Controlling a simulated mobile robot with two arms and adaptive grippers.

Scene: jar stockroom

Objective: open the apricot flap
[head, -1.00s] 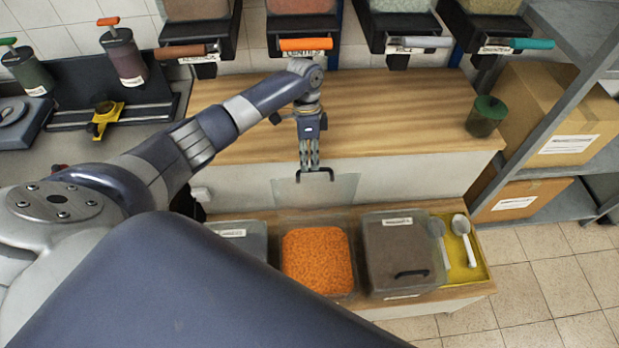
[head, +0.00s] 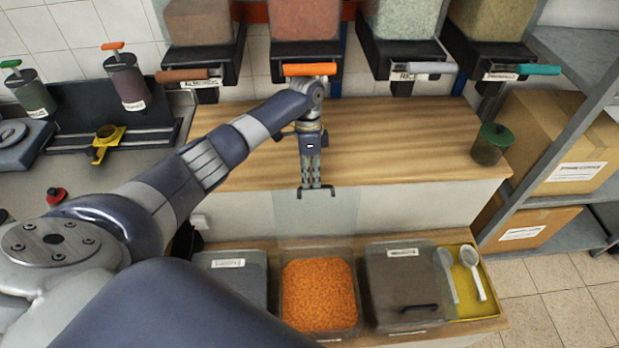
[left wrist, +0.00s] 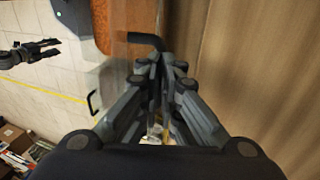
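The flap is a see-through grey panel (head: 292,222) with a black handle (head: 328,188) on its upper edge. It stands raised, nearly upright, behind the open bin (head: 281,318) of orange grains (head: 318,292), in front of the counter's white face. My left gripper (head: 316,186) reaches down over the counter and is shut on this handle. The left wrist view shows the fingers (left wrist: 160,75) close together with the black handle (left wrist: 140,38) at their tips, and orange grains (left wrist: 118,25) beyond. My right gripper (left wrist: 42,50) shows small at left there, its fingers apart; it is outside the head view.
A closed grey bin (head: 225,280) is left of the open one, and another closed bin (head: 402,292) is right of it. A yellow tray (head: 470,300) holds two scoops. A green-lidded jar (head: 490,145) stands on the counter (head: 410,130). Dispensers with coloured handles hang behind.

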